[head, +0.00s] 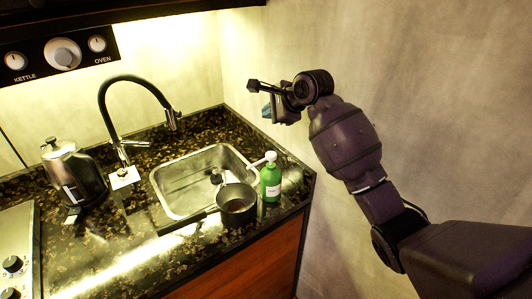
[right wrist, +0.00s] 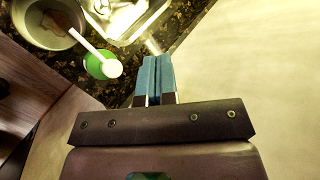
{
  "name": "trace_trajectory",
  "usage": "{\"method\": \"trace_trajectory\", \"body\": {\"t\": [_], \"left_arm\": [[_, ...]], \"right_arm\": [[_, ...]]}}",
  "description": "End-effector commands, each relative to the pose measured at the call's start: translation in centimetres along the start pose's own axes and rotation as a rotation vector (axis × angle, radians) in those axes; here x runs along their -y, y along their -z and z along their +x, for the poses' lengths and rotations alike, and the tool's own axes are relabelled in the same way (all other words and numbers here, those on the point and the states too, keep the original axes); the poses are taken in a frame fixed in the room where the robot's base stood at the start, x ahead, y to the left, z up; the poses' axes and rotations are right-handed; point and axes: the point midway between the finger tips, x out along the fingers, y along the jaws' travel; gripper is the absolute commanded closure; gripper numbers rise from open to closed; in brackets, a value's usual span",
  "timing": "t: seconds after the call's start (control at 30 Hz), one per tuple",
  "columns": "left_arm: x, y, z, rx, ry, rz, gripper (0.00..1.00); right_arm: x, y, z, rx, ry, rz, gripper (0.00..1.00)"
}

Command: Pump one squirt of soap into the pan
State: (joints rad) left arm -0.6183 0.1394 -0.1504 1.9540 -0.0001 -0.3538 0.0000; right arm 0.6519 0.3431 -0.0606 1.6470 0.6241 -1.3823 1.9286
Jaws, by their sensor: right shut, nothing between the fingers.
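A green soap bottle (head: 270,182) with a white pump head stands upright on the dark counter, at the right front of the sink. A dark pan (head: 237,204) with its handle to the left stands just left of the bottle. In the right wrist view the bottle (right wrist: 95,66) is seen from above, its white spout pointing toward the pan (right wrist: 50,26). My right gripper (head: 267,112) is shut and empty, raised above the counter behind and above the bottle, apart from it. Its blue fingertips (right wrist: 152,62) touch each other. My left gripper is not in view.
The metal sink (head: 165,183) lies behind the pan, with a black faucet (head: 101,92) over it. A kettle (head: 88,172) stands at the left of the counter. A bare wall (head: 300,45) bounds the right side.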

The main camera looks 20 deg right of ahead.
Motion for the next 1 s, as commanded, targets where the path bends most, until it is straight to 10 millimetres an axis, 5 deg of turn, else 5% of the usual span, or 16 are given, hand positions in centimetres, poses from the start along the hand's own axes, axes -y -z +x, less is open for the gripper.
{"method": "trace_trajectory", "body": {"t": [0.3,1.0], "left_arm": [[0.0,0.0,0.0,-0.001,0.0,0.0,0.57],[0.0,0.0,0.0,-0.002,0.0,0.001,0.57]], "right_arm": [[-1.0,0.2,0.0,-0.019,-0.06,0.236,1.0],[-2.2,0.9,1.1,-0.02,-0.059,0.255,1.0]]}}
